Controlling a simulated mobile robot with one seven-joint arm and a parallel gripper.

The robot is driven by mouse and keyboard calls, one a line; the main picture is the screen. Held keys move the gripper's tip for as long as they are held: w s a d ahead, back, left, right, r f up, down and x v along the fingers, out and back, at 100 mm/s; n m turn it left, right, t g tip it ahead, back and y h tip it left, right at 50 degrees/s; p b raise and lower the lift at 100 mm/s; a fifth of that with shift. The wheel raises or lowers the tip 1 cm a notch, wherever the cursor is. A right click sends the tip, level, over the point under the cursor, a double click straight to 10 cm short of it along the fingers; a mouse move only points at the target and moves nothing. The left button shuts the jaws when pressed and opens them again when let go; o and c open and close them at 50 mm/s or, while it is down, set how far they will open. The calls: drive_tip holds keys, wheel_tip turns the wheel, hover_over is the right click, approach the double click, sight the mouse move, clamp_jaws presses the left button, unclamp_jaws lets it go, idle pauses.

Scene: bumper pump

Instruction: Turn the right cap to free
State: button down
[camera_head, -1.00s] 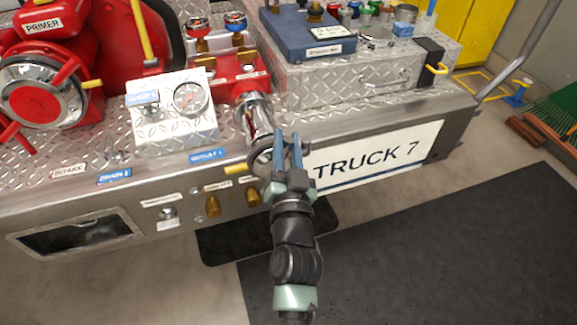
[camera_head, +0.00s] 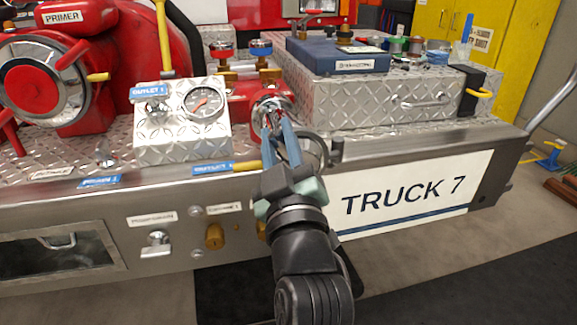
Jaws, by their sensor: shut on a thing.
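The right cap (camera_head: 316,151) is a grey round cap at the front end of the chrome outlet (camera_head: 272,104), above the truck's front edge. A yellow-tipped lug (camera_head: 246,166) sticks out at its left and a dark lug at its right. My gripper (camera_head: 278,128) reaches up over the cap from below, its two blue fingers close together. It is shut on the cap, but the fingers and wrist hide much of the cap and the exact contact. I cannot tell how far the cap is turned.
A gauge box (camera_head: 182,118) and a large red-lugged intake cap (camera_head: 38,88) stand to the left. A diamond-plate box (camera_head: 385,95) carrying a blue case (camera_head: 338,57) stands to the right. Brass knobs (camera_head: 214,236) sit on the panel below. Open floor lies in front.

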drive_tip(key=shift+s+a+f+n+y+b, duration=0.1)
drive_tip(key=shift+a+f+n+y+b, duration=0.15)
drive_tip(key=shift+n+b, duration=0.4)
drive_tip(key=shift+s+a+f+n+y+b, duration=0.15)
drive_tip(key=shift+n+y+b, duration=0.15)
drive_tip(key=shift+n+b, duration=0.35)
drive_tip(key=shift+w+a+f+n+y+b, duration=0.1)
drive_tip(key=shift+a+f+n+y+b, duration=0.15)
drive_tip(key=shift+n+b, duration=0.4)
drive_tip(key=c, duration=1)
unclamp_jaws()
drive_tip(key=shift+r, duration=0.1)
drive_tip(key=shift+s, duration=0.1)
drive_tip(key=v, duration=1.3)
drive_tip(key=shift+r, duration=0.15)
